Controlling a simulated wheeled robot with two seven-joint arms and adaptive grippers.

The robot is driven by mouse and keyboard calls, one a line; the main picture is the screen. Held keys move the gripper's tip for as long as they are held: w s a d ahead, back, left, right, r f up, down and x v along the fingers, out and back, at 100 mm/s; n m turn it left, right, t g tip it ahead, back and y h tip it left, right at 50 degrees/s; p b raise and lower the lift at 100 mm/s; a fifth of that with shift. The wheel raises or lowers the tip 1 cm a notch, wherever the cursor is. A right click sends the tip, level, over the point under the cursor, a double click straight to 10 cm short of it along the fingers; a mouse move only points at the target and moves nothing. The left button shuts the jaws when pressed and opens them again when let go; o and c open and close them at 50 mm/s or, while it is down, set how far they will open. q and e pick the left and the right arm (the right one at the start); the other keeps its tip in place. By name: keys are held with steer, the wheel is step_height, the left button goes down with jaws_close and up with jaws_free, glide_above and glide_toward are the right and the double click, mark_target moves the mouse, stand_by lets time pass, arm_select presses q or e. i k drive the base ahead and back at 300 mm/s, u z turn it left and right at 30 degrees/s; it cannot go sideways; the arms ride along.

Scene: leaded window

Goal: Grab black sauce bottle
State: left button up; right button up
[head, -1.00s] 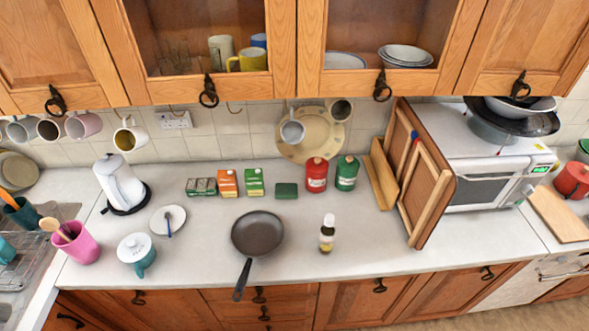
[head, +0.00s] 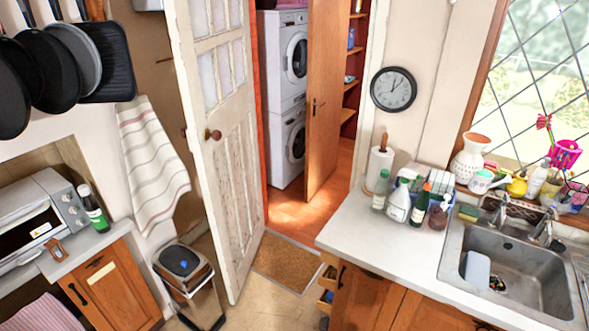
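A dark bottle with a green label (head: 94,211) stands at the end of the left counter, beside the toaster oven. Another dark bottle with a label (head: 419,206) stands on the right counter among several bottles near the sink. Both look nearly black. I cannot tell from their labels which one holds sauce. Neither of my grippers is in view.
A toaster oven (head: 38,222) fills most of the left counter. A bin (head: 188,285) stands on the floor beside an open white door (head: 222,150). A spray bottle (head: 398,201) and paper towel roll (head: 379,168) stand near the right bottles. The right counter's front (head: 385,245) is clear.

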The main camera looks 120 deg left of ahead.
mark_target(91, 205)
steer(key=u, duration=5.35)
